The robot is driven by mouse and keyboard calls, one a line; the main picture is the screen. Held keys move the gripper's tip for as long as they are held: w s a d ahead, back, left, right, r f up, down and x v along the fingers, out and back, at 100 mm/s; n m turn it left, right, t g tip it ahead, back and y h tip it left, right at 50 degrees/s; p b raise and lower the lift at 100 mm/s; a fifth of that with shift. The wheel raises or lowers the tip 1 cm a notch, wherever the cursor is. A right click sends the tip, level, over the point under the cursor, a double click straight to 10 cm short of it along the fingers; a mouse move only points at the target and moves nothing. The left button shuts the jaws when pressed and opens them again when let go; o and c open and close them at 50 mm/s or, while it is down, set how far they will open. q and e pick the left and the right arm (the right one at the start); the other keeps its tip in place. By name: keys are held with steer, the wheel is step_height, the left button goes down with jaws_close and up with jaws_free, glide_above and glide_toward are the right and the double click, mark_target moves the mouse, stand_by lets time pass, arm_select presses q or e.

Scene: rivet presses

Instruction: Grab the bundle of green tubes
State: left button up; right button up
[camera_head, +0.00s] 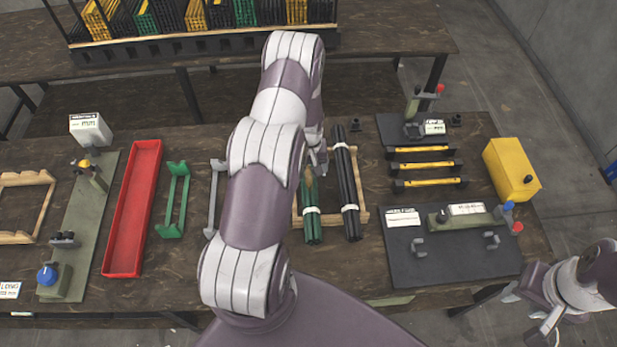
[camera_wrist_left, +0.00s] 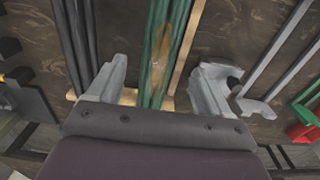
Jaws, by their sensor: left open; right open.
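The bundle of green tubes (camera_head: 312,225) lies on a light wooden frame on the table, with a white band around it. In the left wrist view the green tubes (camera_wrist_left: 158,45) run between the two fingers of my left gripper (camera_wrist_left: 162,82). My left gripper (camera_head: 316,165) is open, one finger on each side of the bundle. The wrist view shows gaps between fingers and tubes; its height above them is hard to tell. In the head view my left arm hides part of it. My right gripper (camera_head: 528,308) is open and empty, off the table's right front corner.
A bundle of black tubes (camera_head: 346,185) lies close to the right of the green one on the same wooden frame (camera_head: 364,216). A grey bracket (camera_wrist_left: 250,106) and a green rack (camera_head: 173,200) stand left of it. A red tray (camera_head: 133,208) is further left.

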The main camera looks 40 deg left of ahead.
mark_target(309, 176)
arm_select(q)
steer(key=f, duration=0.1)
steer(key=f+p, duration=0.1)
steer(key=f, duration=0.1)
steer(key=f+p, duration=0.1)
steer(key=shift+w+a+f, duration=0.15)
steer(key=shift+w+f, duration=0.1)
steer(key=shift+w, duration=0.05)
steer(key=shift+s+f, duration=0.2)
steer(key=shift+f, duration=0.25)
steer(key=shift+w, duration=0.1)
steer(key=shift+c, duration=0.5)
steer(key=shift+f, duration=0.1)
steer(key=c, duration=0.5)
jaws_close()
steer(key=shift+w+r, duration=0.1)
steer(key=shift+r, duration=0.1)
